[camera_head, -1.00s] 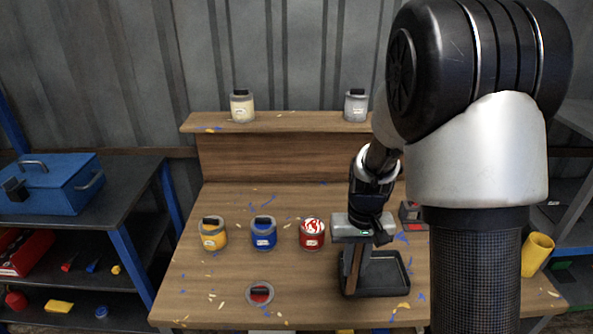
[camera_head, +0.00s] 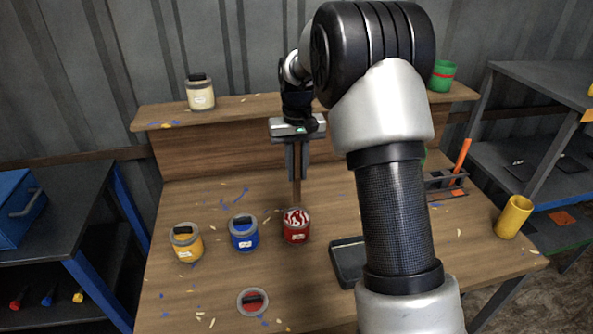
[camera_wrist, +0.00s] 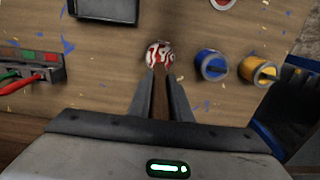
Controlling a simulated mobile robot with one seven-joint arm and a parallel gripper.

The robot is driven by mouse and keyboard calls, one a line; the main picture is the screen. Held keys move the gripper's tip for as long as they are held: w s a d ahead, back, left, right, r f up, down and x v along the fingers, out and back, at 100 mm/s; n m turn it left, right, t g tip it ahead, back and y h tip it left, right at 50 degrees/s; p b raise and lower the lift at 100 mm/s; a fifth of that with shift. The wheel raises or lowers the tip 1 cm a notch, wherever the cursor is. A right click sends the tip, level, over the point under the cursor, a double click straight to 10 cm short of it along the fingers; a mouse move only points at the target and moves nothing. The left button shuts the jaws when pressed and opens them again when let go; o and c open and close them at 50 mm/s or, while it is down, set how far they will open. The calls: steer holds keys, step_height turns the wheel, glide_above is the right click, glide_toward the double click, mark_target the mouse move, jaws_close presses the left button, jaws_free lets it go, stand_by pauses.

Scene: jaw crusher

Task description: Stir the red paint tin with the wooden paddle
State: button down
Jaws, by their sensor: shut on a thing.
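The red paint tin (camera_head: 296,229) stands open on the bench, with swirled red and white paint showing at its top. It also shows in the wrist view (camera_wrist: 159,55). My gripper (camera_head: 297,174) is above and behind the tin, shut on the wooden paddle (camera_head: 297,192). The paddle hangs nearly upright, its lower end at the tin's far rim in the head view. In the wrist view the paddle (camera_wrist: 160,95) runs between the fingers toward the tin. I cannot tell whether its tip is inside the tin or just above or behind it.
A blue tin (camera_head: 243,234) and a yellow tin (camera_head: 186,243) stand left of the red tin. A loose red lid (camera_head: 253,302) lies in front. A black tray (camera_head: 347,262) is to the right, partly hidden by my arm. A cream tin (camera_head: 200,94) stands on the raised shelf.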

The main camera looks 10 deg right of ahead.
steer(key=b, duration=0.4)
glide_above(297, 202)
steer(key=shift+w+f, duration=0.15)
steer(key=shift+f, duration=2.4)
steer(key=shift+f+b, duration=1.5)
steer(key=shift+f, duration=1.8)
steer(key=shift+d, duration=0.1)
